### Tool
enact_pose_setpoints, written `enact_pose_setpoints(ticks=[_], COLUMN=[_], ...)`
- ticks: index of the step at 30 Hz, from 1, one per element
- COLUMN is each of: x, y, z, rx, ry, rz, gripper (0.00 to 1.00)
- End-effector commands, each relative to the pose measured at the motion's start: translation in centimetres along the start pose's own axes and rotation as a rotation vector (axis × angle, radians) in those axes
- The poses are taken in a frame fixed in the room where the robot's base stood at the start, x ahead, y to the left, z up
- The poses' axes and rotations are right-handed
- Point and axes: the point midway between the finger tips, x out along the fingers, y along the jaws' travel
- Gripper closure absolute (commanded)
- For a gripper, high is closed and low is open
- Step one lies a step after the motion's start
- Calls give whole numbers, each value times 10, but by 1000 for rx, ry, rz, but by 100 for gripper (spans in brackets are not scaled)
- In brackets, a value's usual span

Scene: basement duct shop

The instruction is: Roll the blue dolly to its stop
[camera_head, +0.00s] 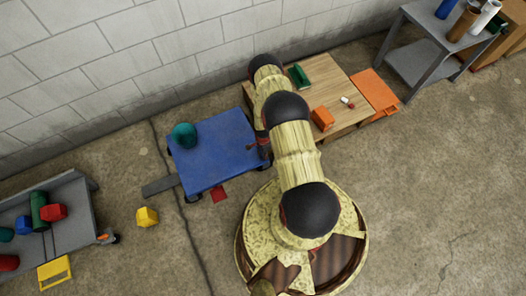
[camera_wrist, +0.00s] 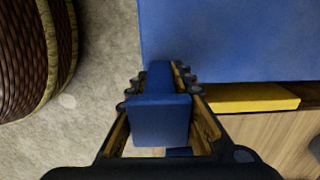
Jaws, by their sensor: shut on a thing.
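The blue dolly (camera_head: 222,145) stands on the floor near the block wall, left of a low wooden surface. A teal round container (camera_head: 185,136) sits on its far left part. My gripper (camera_head: 264,150) is at the dolly's right edge, partly hidden by my arm in the head view. In the wrist view, my gripper (camera_wrist: 161,80) is shut on a blue handle block (camera_wrist: 160,118) that joins the dolly's blue deck (camera_wrist: 235,40). A flat grey bar (camera_head: 160,186) lies on the floor at the dolly's left edge; I cannot tell whether they touch.
A red patch (camera_head: 219,195) and a yellow block (camera_head: 147,217) are on the floor. A grey cart (camera_head: 75,235) with several coloured items stands at left. The wooden surface (camera_head: 325,75) holds a green tray and orange block. A grey shelf (camera_head: 420,65) stands at upper right.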

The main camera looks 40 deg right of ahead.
Motion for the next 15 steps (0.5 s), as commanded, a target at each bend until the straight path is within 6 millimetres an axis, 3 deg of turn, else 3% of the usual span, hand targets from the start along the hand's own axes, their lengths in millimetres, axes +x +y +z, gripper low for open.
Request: enact_pose_setpoints(ticks=[5, 6, 15], x=[0, 0, 0], y=[-1, -1, -1], z=[-4, -4, -3], rx=[5, 5, 4], ry=[1, 1, 1], rz=[-4, -4, -2], gripper=[100, 77, 60])
